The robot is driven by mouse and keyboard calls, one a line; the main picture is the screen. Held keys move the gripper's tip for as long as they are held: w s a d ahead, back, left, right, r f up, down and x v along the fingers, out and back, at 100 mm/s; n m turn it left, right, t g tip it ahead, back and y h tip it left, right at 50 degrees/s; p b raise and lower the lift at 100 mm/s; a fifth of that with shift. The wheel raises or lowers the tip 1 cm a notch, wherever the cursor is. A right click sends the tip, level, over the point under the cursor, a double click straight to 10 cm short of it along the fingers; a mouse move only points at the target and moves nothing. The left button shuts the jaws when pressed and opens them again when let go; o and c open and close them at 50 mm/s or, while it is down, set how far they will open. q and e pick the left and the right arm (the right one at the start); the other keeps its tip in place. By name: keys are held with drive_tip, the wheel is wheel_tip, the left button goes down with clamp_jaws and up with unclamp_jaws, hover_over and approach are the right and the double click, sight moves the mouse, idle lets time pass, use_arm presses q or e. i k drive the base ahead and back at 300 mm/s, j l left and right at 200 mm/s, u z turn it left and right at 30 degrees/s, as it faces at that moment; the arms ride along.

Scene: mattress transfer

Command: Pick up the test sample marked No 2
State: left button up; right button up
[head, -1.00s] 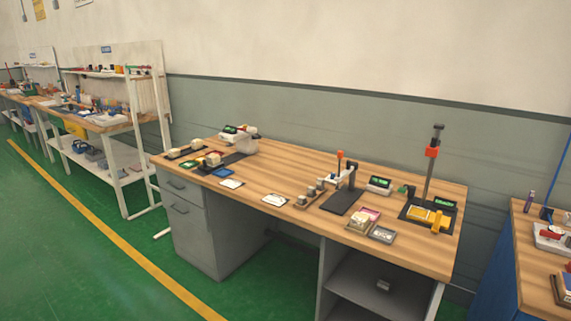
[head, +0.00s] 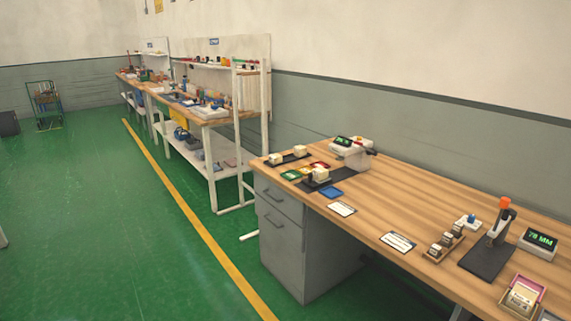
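A third block (head: 320,174) stands on a dark mat nearer the front. Neither of my grippers is in view.
The wooden desk (head: 400,190) has grey drawers (head: 285,225) below. A white device (head: 351,152), paper cards (head: 398,242), a black stand (head: 488,257) and a display (head: 538,243) stand on it. White-framed benches (head: 240,120) stand further back. Green floor (head: 120,240) at left is clear.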

sight(320, 174)
drive_tip(key=i+u, duration=0.35)
drive_tip(key=i, duration=1)
drive_tip(key=i+j+z, duration=0.1)
drive_tip(key=i+z, duration=0.15)
drive_tip(key=i, duration=0.15)
drive_tip(key=i+j+z, duration=0.2)
drive_tip(key=i, duration=0.15)
drive_tip(key=i+j+z, duration=0.25)
drive_tip(key=i, duration=0.15)
drive_tip(key=l, duration=0.1)
